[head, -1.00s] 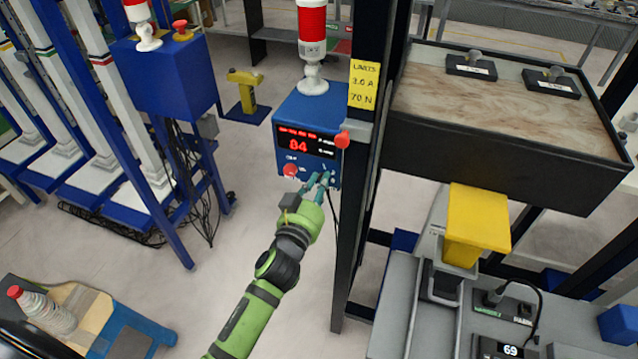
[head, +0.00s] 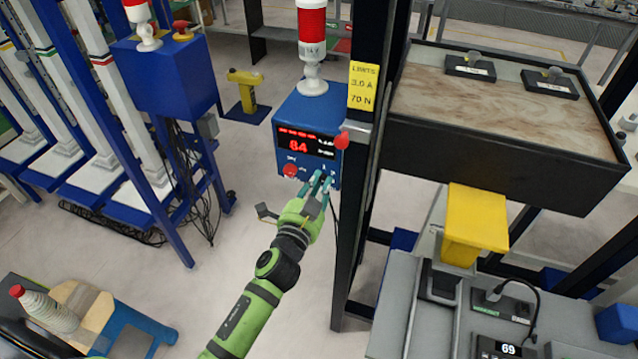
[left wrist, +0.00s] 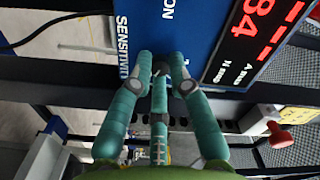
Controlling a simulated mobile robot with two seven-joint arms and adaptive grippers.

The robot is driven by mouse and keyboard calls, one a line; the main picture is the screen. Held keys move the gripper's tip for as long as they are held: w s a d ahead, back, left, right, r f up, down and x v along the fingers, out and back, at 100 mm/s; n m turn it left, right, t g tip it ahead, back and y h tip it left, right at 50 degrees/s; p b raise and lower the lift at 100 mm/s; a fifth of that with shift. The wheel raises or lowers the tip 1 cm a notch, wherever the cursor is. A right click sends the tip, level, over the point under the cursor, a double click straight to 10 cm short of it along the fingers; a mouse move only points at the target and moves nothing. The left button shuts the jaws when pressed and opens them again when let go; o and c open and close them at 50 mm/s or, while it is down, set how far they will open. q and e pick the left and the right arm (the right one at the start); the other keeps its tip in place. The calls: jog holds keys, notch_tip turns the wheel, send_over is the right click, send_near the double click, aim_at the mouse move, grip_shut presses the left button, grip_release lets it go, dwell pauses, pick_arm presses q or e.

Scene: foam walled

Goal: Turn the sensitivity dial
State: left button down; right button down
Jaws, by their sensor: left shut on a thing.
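A blue control box (head: 298,116) with a red display reading 84 hangs beside a dark post. The sensitivity dial (left wrist: 160,68) is on its face, by the "SENSITIVITY" lettering in the left wrist view, and is mostly hidden by my fingers. My left gripper (head: 322,184) reaches the lower right of the box face. Its teal fingers are closed around the dial, one on each side and one in the middle. It also shows in the left wrist view (left wrist: 160,75). My right gripper is not in view.
A red knob (head: 291,170) sits left of the dial on the same face. A red-tipped lever (head: 342,140) sticks out near the post (head: 358,200) just right of my gripper. A red-and-white lamp (head: 312,45) stands on the box.

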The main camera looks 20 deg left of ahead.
pick_arm(q)
jog(key=shift+f+m, duration=0.15)
jog(key=shift+m, duration=0.55)
jog(key=c, duration=1.2)
grip_release()
jog(key=shift+o, duration=0.2)
jog(key=s, duration=1.2)
jog(key=shift+a, duration=0.3)
